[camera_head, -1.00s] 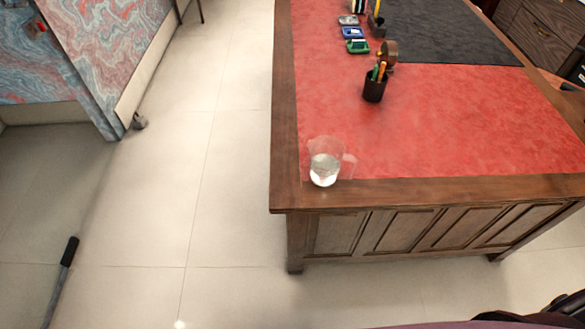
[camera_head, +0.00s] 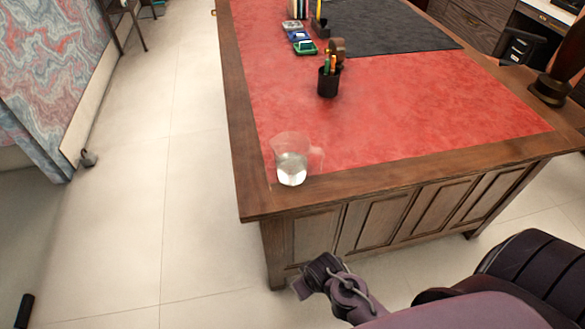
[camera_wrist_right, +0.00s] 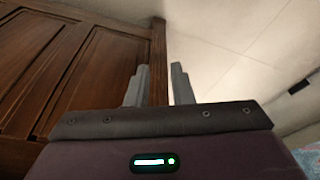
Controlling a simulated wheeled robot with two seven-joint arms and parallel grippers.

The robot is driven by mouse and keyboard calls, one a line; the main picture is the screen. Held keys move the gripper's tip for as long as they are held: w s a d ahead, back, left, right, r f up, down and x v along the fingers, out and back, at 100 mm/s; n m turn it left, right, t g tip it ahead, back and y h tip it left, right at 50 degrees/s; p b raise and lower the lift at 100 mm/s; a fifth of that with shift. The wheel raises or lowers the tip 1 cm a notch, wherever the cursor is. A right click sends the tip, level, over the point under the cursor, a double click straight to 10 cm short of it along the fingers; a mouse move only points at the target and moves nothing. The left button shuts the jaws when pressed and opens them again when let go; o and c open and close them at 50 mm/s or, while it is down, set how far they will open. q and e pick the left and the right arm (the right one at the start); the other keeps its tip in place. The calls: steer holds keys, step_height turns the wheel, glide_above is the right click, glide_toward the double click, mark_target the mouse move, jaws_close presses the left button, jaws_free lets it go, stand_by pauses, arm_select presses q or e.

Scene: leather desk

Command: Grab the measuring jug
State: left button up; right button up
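The measuring jug (camera_head: 291,162) is clear, with clear liquid in its lower part and a handle on its right side. It stands upright at the near left corner of the desk (camera_head: 400,184). My right gripper (camera_head: 300,287) is in front of the desk's near side, below the desktop and apart from the jug. In the right wrist view its two grey fingers (camera_wrist_right: 160,80) are apart with nothing between them. The jug does not show in that view. My left gripper is not in view.
A black pen cup (camera_head: 328,83) stands behind the jug, with stamp pads (camera_head: 302,42) and a black mat (camera_head: 390,35) farther back. The red desktop right of the jug is clear. Open tiled floor (camera_head: 190,200) lies left of the desk.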

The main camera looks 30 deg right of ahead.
steer(key=w+r+m+t+b, duration=0.1)
steer(key=w+r+t+b, duration=0.2)
steer(key=r, duration=0.7)
steer(key=m+t+h, duration=0.7)
steer(key=t+h, duration=0.1)
steer(key=t, duration=0.1)
glide_toward(323, 160)
steer(key=w+f, duration=0.1)
steer(key=w+f+b, duration=0.1)
steer(key=w, duration=0.1)
steer(key=shift+w+d, duration=0.15)
steer(key=shift+d, duration=0.05)
steer(key=shift+d+r+m+t+h, duration=0.3)
steer(key=shift+d+r+m+h, duration=0.15)
steer(key=shift+h, duration=0.25)
steer(key=p+x, duration=0.1)
steer(key=x, duration=0.5)
steer(key=shift+w+d, duration=0.2)
steer(key=shift+w, duration=0.15)
steer(key=shift+w+d, duration=0.2)
steer(key=shift+w, duration=0.15)
steer(key=shift+s, duration=0.1)
